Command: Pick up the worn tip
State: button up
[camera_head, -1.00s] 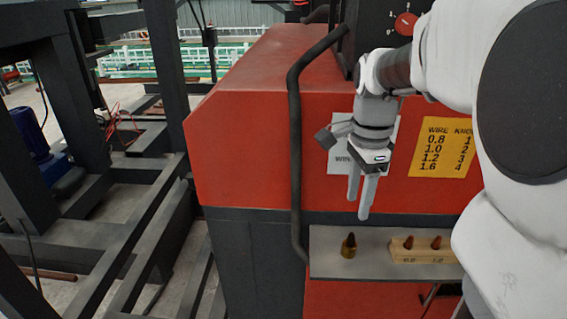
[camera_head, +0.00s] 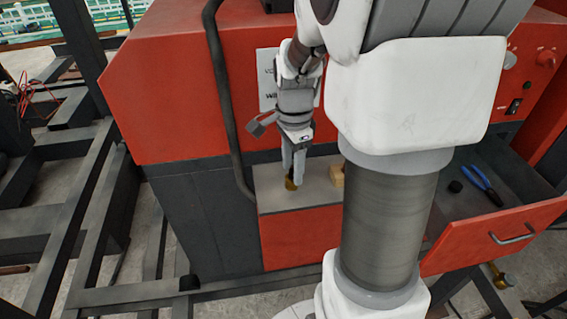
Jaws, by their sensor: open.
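The worn tip (camera_head: 291,185) is a small brass-coloured piece standing on the grey shelf (camera_head: 272,198) of the red machine. My gripper (camera_head: 292,177) points down right at it, with the fingers over its upper part. The jaws are open, one finger on each side as far as I can see. The tip's top is hidden by the fingers, and I cannot tell whether they touch it.
A wooden block (camera_head: 337,177) sits just right on the shelf, mostly hidden by my arm. A dark vertical pipe (camera_head: 229,95) stands left of my gripper. At right, an open drawer (camera_head: 497,238) holds blue pliers (camera_head: 484,182) and a black round piece (camera_head: 455,187).

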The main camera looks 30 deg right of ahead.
grip_shut()
dwell(0.3)
